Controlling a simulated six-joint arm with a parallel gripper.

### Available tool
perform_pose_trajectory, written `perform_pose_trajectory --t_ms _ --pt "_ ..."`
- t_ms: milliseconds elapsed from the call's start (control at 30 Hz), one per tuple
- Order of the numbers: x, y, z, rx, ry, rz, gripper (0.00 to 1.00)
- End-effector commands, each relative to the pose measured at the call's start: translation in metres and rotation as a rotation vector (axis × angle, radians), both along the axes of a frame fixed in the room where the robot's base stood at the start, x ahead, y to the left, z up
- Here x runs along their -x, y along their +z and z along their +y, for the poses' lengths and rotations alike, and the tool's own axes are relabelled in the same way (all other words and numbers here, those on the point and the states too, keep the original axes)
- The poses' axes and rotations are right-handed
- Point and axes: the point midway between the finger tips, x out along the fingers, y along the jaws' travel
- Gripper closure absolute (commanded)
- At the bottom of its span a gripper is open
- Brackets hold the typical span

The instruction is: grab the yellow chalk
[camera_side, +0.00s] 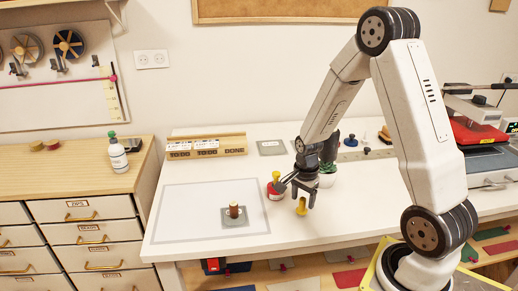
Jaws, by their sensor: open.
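A small yellow piece (301,207), which looks like the yellow chalk, stands on the white table just below and between the fingers of my gripper (298,195). My gripper points down, with its fingers spread apart. Whether a finger touches the piece cannot be told from this side view. Another small yellow thing (276,176) shows behind the left finger, above a red and white round object (274,191); I cannot tell exactly what it is.
A brown cylinder stands on a grey square (236,223) on the pale mat (185,222) at left. A potted plant (328,178) is close behind my gripper. Card holders (206,146) stand at the back. The table front right of the mat is clear.

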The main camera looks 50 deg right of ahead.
Motion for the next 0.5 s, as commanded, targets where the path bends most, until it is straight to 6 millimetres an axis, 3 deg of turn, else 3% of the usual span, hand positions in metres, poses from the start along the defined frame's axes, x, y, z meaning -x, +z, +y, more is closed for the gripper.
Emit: perform_pose_trajectory --t_ms 200,500 --pt "0.000 -0.019 0.000 -0.001 0.000 0.000 0.28" --pt "-0.001 -0.024 0.000 0.000 0.000 -0.003 0.28"
